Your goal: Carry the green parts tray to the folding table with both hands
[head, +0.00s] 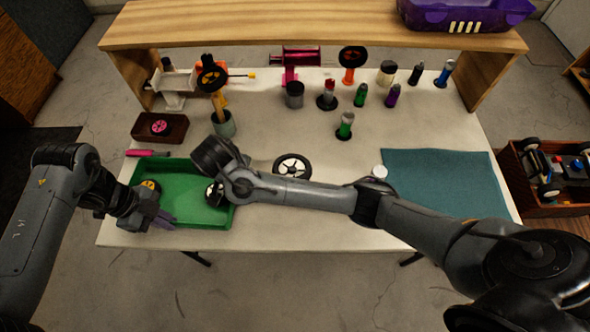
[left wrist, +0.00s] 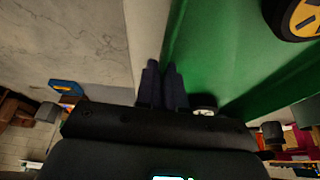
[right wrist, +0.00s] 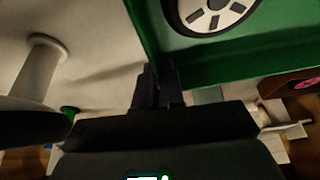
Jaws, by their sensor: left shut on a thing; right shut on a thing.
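The green parts tray (head: 187,176) is at the left front of the white table (head: 300,222), which has dark legs. It holds a yellow-hubbed wheel (left wrist: 296,16) and a white-spoked wheel (right wrist: 212,12). My left gripper (head: 162,220) is at the tray's front left; in the left wrist view its fingers (left wrist: 162,85) are shut on the tray's wall. My right arm reaches across the table, and its wrist hides the tray's far right corner. In the right wrist view its fingers (right wrist: 158,85) are shut on the tray's wall. I cannot tell whether the tray touches the table.
A loose wheel (head: 292,167) lies right of the tray, beneath my right arm. A teal mat (head: 445,178) covers the table's right side. Several bottles, a brown box (head: 160,128) and stands with wheels fill the back, under a wooden shelf (head: 310,27) bearing a purple crate (head: 465,14).

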